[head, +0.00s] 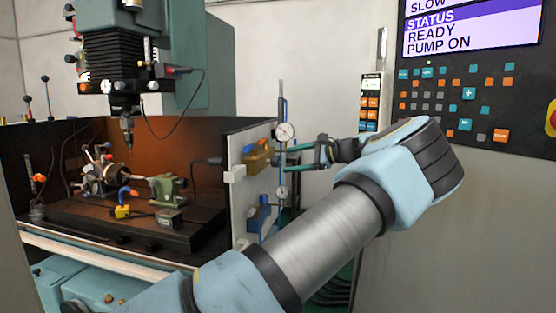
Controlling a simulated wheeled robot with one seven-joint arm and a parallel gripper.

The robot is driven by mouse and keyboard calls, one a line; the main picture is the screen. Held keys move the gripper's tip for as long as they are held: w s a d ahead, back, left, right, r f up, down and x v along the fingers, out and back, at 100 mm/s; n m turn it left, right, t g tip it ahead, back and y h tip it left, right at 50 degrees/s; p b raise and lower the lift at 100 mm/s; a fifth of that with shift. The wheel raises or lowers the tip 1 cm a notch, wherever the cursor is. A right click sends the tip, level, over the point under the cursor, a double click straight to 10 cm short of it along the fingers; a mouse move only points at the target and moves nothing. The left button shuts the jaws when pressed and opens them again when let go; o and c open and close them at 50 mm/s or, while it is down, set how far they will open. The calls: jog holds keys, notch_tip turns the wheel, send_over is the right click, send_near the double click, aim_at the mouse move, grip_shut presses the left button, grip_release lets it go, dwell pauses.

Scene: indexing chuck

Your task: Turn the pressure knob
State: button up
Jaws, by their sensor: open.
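My gripper (291,160) is open, with its two teal fingers pointing left at the side panel of the machine. The fingertips are beside a yellow-brown valve block (258,157) and between an upper round gauge (284,131) and a lower round gauge (281,192). A blue valve body (262,216) sits lower on the same panel. I cannot tell which part is the pressure knob, or whether the fingertips touch anything; no knob shows clearly between them.
A machine enclosure (180,137) with a spindle head and chuck fixtures stands at the left. A control panel (470,92) with a screen reading "READY" and "PUMP ON" is at the upper right. My arm crosses the foreground.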

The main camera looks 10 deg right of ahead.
aim_at(279, 162)
jog(key=shift+p+x, duration=0.65)
jog(key=shift+x, duration=2.15)
jog(key=shift+c, duration=0.3)
grip_shut()
